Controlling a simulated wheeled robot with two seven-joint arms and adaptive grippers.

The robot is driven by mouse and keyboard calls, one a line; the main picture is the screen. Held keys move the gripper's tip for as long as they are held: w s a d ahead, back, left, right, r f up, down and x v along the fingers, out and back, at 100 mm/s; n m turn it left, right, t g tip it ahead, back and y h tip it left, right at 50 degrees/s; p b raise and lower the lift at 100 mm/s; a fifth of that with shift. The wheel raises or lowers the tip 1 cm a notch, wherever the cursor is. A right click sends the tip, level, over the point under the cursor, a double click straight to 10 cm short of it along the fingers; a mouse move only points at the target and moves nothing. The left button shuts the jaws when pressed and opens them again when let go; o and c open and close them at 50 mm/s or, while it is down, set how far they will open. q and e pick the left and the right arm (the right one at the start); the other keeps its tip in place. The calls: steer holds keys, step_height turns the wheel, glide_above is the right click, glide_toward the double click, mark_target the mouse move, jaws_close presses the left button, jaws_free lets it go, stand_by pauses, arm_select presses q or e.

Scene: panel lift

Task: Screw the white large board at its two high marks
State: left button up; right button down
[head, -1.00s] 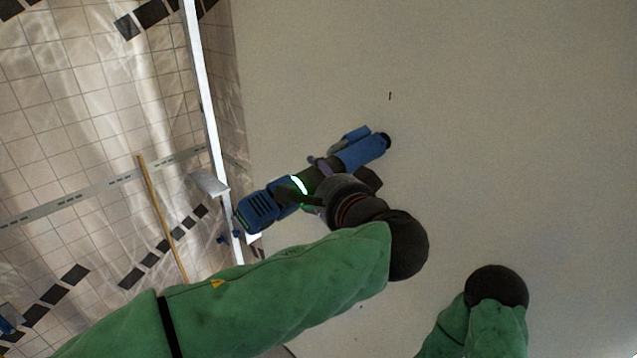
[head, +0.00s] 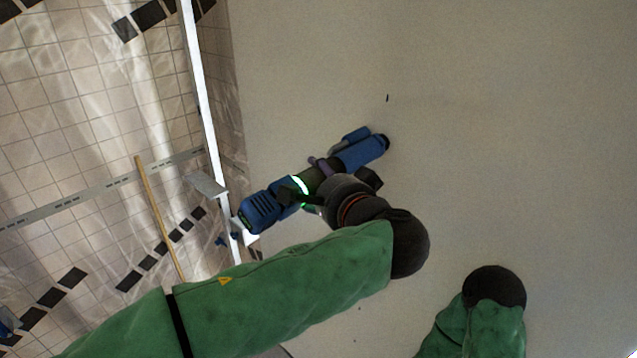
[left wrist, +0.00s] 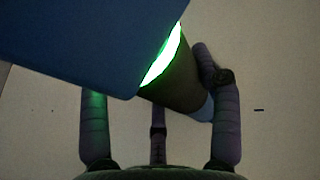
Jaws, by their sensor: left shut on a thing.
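The white large board (head: 520,140) fills the middle and right of the head view and is the pale background in the left wrist view (left wrist: 275,60). A small dark mark (head: 387,98) shows on it above the tool; a short dark mark also shows in the left wrist view (left wrist: 258,110). My left gripper (head: 318,180) is shut on a blue and black screwdriver (head: 360,152) with a glowing green ring. The tool's nose points up and right, over the board below the mark; whether it touches the board I cannot tell. My right gripper is out of view.
A bright metal upright (head: 205,105) runs along the board's left side. Left of it is a tiled surface under clear sheeting (head: 75,130), with a wooden stick (head: 158,215) and a grey perforated strip (head: 100,190). The board's upper right is clear.

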mark_target(305, 190)
arm_select(q)
steer(key=shift+w+d+r, duration=0.2)
steer(key=shift+r, duration=0.1)
stand_by(2.1)
steer(key=shift+s+a, duration=0.1)
steer(key=shift+s+a+f+b, duration=0.1)
steer(key=shift+s+a+b, duration=0.3)
steer(key=shift+b, duration=0.15)
steer(key=shift+s+a+b, duration=0.85)
steer(key=shift+s+a, duration=0.2)
steer(key=shift+a, duration=0.05)
steer(key=shift+d, duration=0.1)
